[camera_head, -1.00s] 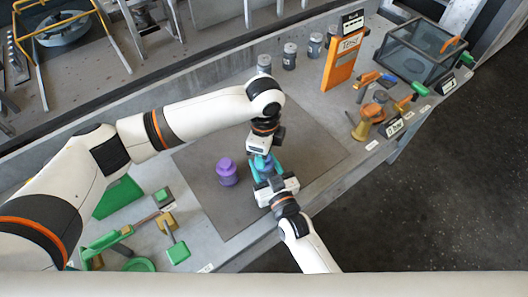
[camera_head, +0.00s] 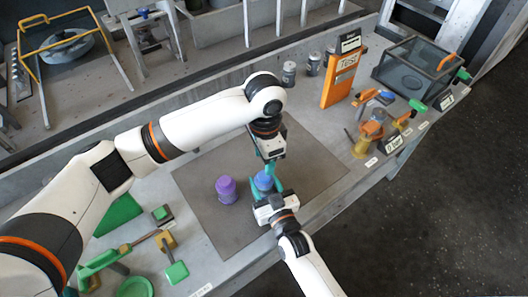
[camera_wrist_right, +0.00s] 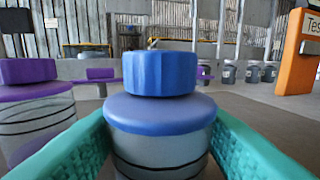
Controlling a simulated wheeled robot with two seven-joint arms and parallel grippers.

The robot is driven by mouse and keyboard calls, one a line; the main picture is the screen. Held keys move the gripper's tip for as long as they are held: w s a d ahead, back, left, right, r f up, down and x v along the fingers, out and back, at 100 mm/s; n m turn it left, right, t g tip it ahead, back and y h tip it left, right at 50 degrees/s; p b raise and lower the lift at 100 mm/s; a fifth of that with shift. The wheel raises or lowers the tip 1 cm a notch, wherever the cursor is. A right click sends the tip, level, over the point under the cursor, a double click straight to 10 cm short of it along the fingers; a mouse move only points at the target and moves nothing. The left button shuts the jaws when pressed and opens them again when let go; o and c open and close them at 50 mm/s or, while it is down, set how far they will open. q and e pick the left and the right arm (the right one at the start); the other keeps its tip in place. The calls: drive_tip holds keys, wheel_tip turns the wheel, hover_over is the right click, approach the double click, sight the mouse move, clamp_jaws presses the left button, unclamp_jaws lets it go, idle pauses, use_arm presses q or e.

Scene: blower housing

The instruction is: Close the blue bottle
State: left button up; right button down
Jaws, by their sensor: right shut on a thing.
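The blue bottle (camera_head: 264,182) stands upright on the dark mat. In the right wrist view its blue cap (camera_wrist_right: 160,73) sits on top of the wide blue shoulder (camera_wrist_right: 160,113), above the clear body. Whether the cap is screwed tight cannot be seen. My right gripper (camera_head: 268,190) has its teal fingers on both sides of the bottle's body and is shut on it. My left gripper (camera_head: 271,170) is just behind and above the bottle in the head view, apart from the cap. Its fingertips are partly hidden, so its opening is unclear.
A purple bottle (camera_head: 226,190) stands close to the left of the blue one. Several grey jars (camera_head: 289,73), an orange Test stand (camera_head: 340,80), a clear box (camera_head: 418,70) and tools (camera_head: 370,132) lie farther right. Green parts (camera_head: 134,287) lie at left. The mat (camera_head: 315,155) has free room.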

sight(264, 175)
use_arm(q)
drive_tip(key=n, duration=0.2)
drive_tip(key=r+n, duration=0.1)
drive_tip(key=n, duration=0.4)
drive_tip(key=shift+r, duration=0.25)
drive_tip(key=shift+f, duration=0.1)
drive_tip(key=shift+f, duration=3.95)
drive_tip(key=shift+c, duration=0.6)
drive_tip(key=c, duration=0.9)
drive_tip(key=o, duration=1.1)
drive_tip(key=shift+o, duration=0.2)
